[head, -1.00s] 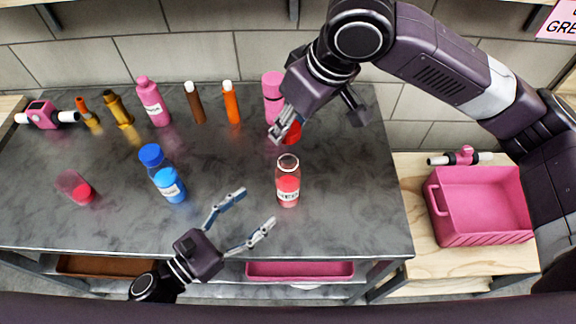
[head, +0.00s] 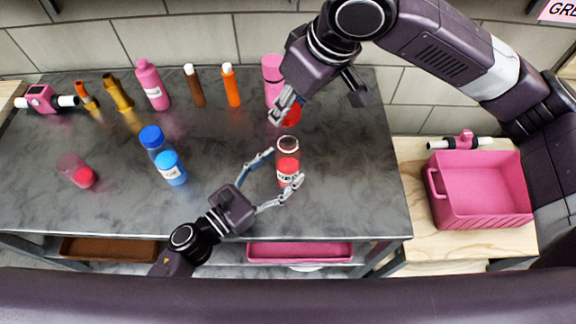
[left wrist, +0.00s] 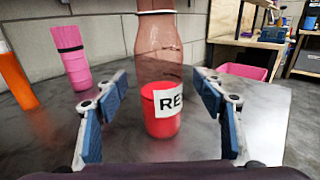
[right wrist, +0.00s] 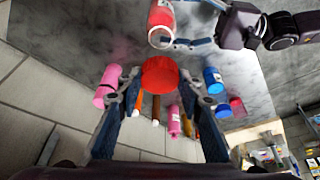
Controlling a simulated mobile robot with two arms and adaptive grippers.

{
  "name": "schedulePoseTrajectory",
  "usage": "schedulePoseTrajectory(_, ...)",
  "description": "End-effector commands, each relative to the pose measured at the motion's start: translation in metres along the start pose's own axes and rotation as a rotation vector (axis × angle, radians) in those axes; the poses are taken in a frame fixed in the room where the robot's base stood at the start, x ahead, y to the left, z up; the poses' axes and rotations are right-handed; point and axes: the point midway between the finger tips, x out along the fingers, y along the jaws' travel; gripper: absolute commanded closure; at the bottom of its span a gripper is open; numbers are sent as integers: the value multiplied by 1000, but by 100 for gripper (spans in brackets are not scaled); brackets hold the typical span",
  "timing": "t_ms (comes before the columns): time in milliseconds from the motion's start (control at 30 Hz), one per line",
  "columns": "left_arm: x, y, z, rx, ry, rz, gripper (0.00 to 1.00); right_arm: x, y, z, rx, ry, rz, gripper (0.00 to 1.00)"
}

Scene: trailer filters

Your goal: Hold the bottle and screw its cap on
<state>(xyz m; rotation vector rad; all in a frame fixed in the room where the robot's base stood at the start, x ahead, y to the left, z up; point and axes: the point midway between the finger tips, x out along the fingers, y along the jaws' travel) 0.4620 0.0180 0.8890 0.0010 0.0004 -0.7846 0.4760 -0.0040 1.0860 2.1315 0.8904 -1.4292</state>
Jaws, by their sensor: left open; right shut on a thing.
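An open clear bottle (head: 287,165) with red contents and a white "RED" label stands upright on the metal table. It also shows in the left wrist view (left wrist: 160,100) and near the top of the right wrist view (right wrist: 160,22). My left gripper (head: 285,166) is open, its fingers reaching either side of the bottle; the left wrist view shows a gap between the fingers and the bottle. My right gripper (head: 283,112) is shut on a red cap (right wrist: 160,76), held above and behind the bottle. The cap shows partly behind the fingers in the head view (head: 292,115).
A blue-capped bottle (head: 163,158) stands left of centre. Several pink, brown and orange containers line the table's back. A pink bin (head: 480,190) sits on a wooden stand at right.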

Motion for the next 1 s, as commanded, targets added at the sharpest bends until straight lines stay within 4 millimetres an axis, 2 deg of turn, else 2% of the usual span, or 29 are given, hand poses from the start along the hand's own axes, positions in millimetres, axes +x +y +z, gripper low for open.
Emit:
schedulePoseTrajectory(100,17,0,0,0,-2,0,37,0,0,0,0,0,0,76)
schedulePoseTrajectory(200,25,0,1,-1,-2,0,37,0,0,0,0,0,0,76)
schedulePoseTrajectory(600,30,0,0,-1,0,1,37,0,0,0,0,0,0,76)
schedulePoseTrajectory(1000,30,0,0,-1,0,0,81,0,0,0,0,0,0,76)
